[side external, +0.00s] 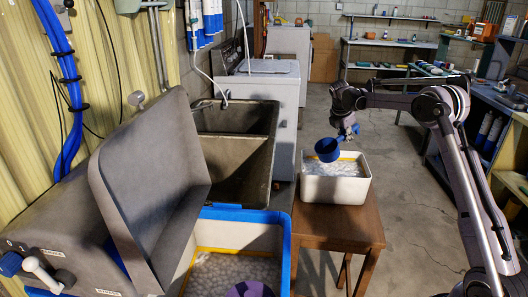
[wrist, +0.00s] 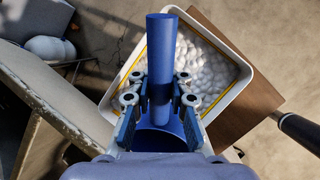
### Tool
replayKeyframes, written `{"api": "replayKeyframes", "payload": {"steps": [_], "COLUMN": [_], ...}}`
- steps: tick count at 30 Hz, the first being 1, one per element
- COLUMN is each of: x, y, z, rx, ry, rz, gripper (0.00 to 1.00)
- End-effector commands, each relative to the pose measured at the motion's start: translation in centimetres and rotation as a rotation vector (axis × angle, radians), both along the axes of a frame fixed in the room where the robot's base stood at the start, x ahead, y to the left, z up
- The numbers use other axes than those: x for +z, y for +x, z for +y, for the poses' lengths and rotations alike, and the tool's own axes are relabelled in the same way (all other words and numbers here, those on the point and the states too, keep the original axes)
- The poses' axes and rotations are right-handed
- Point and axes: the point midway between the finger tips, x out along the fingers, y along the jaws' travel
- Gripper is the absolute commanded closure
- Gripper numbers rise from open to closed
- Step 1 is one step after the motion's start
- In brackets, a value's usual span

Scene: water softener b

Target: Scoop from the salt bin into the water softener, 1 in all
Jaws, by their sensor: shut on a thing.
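My gripper (side external: 347,133) is shut on the handle of a blue scoop (side external: 327,149). It holds the scoop above the salt bin (side external: 335,192), a white tub of white salt lumps on a small wooden table. In the wrist view the scoop handle (wrist: 161,60) stands between my gripper's fingers (wrist: 160,98), with the salt (wrist: 205,65) beyond it. Whether the scoop holds any salt is hidden. The water softener (side external: 150,200) is at the front left, its grey lid raised. Its blue-rimmed tank (side external: 288,232) is open, with white salt and a purple round thing (side external: 248,289) inside.
A deep double sink (side external: 235,135) stands behind the softener's tank. A white washer-like cabinet (side external: 270,85) stands behind the sink. The wooden table (side external: 340,228) bears the bin. Open floor lies to its right, and workbenches line the back and right.

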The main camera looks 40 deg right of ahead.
Motion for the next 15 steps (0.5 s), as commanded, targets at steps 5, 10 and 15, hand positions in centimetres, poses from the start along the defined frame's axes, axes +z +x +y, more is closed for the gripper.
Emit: {"api": "replayKeyframes", "payload": {"steps": [5, 10, 15], "x": [-1.7, -3.5, -5.2], "y": [0.0, 0.1, 0.1], "z": [0.1, 0.1, 0.2], "rx": [0.001, -0.001, 0.0], "ry": [-0.008, -0.016, -0.025], "rz": [0.002, 0.003, 0.006], "gripper": [1.0, 1.0, 1.0]}}
